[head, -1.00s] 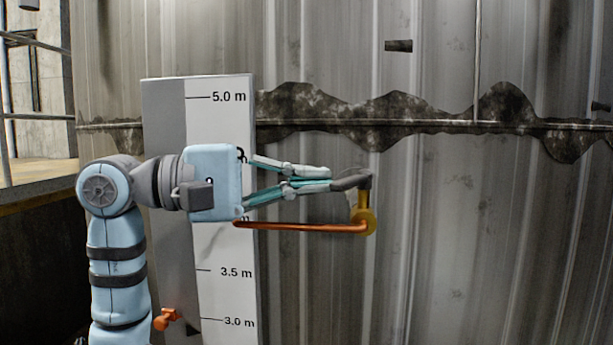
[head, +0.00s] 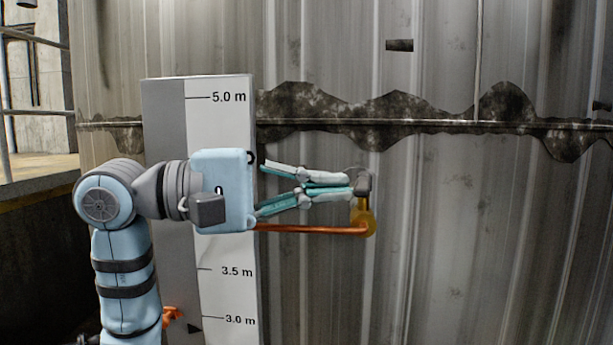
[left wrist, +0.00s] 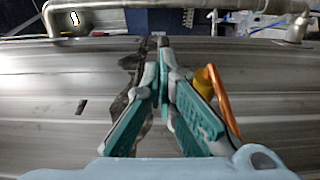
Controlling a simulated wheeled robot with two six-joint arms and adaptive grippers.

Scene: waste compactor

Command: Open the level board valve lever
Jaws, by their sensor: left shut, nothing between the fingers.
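The valve lever (head: 312,229) is a long orange bar, roughly level in the head view. Its right end meets a yellow valve body (head: 366,222) below a grey pipe elbow (head: 357,176). My left gripper (head: 350,185) is shut and empty, above the lever, with its fingertips by the elbow and partly covering it. Whether they touch it I cannot tell. In the left wrist view the shut fingers (left wrist: 164,44) lie left of the yellow body (left wrist: 204,84) and the orange lever (left wrist: 222,101). The lever's left end is hidden behind my gripper in the head view. My right gripper is out of view.
The white level board (head: 225,260) with metre marks stands behind my left gripper. A corrugated metal wall (head: 470,220) fills the background. Another orange fitting (head: 172,314) is low on the board's left side. Space right of the valve looks clear.

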